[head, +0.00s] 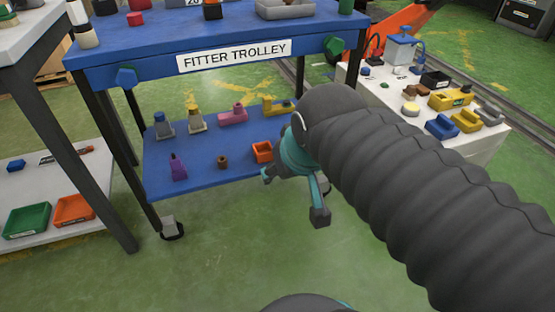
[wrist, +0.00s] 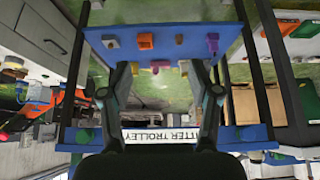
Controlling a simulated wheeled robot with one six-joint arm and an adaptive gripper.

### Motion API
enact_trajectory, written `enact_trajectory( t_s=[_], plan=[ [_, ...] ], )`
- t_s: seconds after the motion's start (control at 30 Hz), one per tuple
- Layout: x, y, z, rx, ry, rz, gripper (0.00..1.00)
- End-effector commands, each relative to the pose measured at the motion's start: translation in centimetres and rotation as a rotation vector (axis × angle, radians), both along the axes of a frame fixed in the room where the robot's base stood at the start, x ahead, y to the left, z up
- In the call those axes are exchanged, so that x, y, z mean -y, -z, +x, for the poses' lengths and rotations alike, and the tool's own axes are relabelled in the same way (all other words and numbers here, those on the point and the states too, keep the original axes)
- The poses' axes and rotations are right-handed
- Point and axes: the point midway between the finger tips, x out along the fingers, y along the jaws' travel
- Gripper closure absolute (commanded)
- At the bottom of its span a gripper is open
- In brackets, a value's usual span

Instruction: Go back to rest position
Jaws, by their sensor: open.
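My gripper (head: 294,196) is open, with its two teal fingers spread and nothing seen between them. In the head view it hangs at the front right of the blue lower shelf (head: 205,170) of the fitter trolley, near an orange open box (head: 262,152). My thick dark arm sleeve covers the trolley's right side. In the wrist view, which looks upside down, my gripper (wrist: 162,68) points toward the lower shelf (wrist: 175,27), and the box (wrist: 145,41) shows beyond the fingertips.
Trolley legs and the blue upper shelf (head: 130,55) stand close to my gripper. The lower shelf holds several small parts, including a purple one (head: 178,167). A white table (head: 480,142) with coloured parts is at right. Green floor (head: 225,250) in front is clear.

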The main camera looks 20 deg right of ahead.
Motion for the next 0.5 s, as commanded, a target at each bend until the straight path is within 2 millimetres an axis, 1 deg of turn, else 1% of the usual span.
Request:
enact_trajectory(
  t_s=[0.03, 0.1, 0.17, 0.3, 0.5],
  plan=[
    [0.0, 1.2, -1.5, -0.023, -0.001, 0.002, 0.38],
    [0.0, 2.3, -2.8, -0.049, -0.002, 0.004, 0.38],
    [-0.1, 2.8, -3.5, -0.061, -0.004, 0.006, 0.38],
    [-0.1, 3.3, -3.9, -0.071, -0.006, 0.006, 0.38],
    [-0.1, 2.9, -3.8, -0.070, -0.006, 0.006, 0.38]
  ],
)
